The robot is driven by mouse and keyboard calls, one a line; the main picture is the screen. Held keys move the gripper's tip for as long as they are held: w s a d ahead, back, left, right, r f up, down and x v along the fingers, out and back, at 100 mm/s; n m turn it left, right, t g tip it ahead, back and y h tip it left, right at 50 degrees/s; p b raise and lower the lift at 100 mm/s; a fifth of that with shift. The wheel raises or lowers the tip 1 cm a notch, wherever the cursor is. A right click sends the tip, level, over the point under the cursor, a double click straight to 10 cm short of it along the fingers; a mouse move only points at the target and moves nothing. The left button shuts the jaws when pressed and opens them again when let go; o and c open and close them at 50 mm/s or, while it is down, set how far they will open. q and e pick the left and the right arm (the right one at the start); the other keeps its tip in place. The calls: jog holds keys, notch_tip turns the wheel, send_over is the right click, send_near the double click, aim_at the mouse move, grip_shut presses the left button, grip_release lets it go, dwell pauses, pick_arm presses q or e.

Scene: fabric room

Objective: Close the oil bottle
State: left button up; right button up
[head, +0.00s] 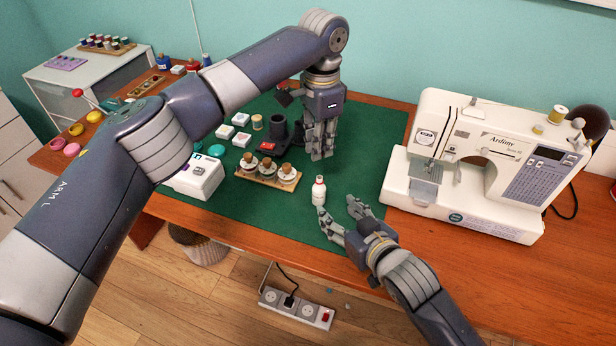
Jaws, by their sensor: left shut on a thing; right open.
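The oil bottle (319,194), small and white with reddish marks near its top, stands upright towards the front edge of the green mat. My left gripper (317,157) points down behind and above the bottle, apart from it. Its fingers are closed together on something small that they hide; I cannot make out what it is. My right gripper (342,221) is open and empty just to the right of the bottle, its fingers pointing towards it. No separate cap can be made out on the mat.
A white sewing machine (470,215) stands to the right. A wooden rack with corked jars (268,183), a black holder (278,127) and small boxes (242,140) lie to the left on the green mat (365,140). The mat behind my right gripper is clear.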

aim_at(322, 196)
jog(key=shift+s+d+r, duration=0.25)
jog(key=shift+s, duration=0.15)
pick_arm(q)
jog(key=shift+s+d+r, duration=0.2)
jog(key=shift+s, duration=0.05)
pick_arm(e)
jog(key=x, duration=1.2)
jog(key=shift+w+a, duration=0.15)
jog(key=shift+a, duration=0.05)
jog(key=shift+c, duration=0.3)
grip_shut()
pick_arm(q)
jog(key=shift+f, duration=2.45)
